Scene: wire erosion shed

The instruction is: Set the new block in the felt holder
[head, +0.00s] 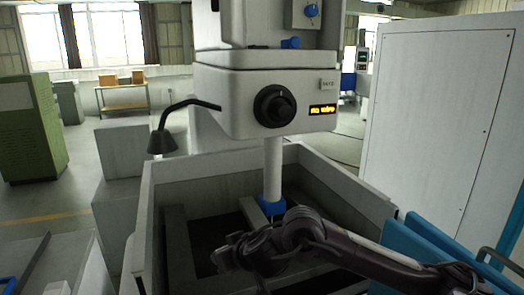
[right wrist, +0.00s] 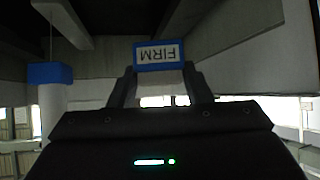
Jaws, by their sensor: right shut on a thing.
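My right gripper (head: 228,258) reaches over the machine's open tank, left of the white column. In the right wrist view its fingers (right wrist: 160,82) are shut on a pale block with a blue-framed label (right wrist: 160,55) reading FIRM, upside down in the picture. The block cannot be made out in the head view. A blue collar (head: 272,207) sits at the column's lower end, apart from the gripper; it also shows in the right wrist view (right wrist: 48,73). I cannot tell whether this collar is the felt holder; no other holder is clear. My left gripper is not in view.
The tank's grey walls (head: 170,175) surround my right gripper, with dark rails inside. The machine head (head: 270,100) with its black knob hangs above. A black lamp (head: 162,140) on a bent arm stands at the left. Blue panels (head: 440,245) stand at the right.

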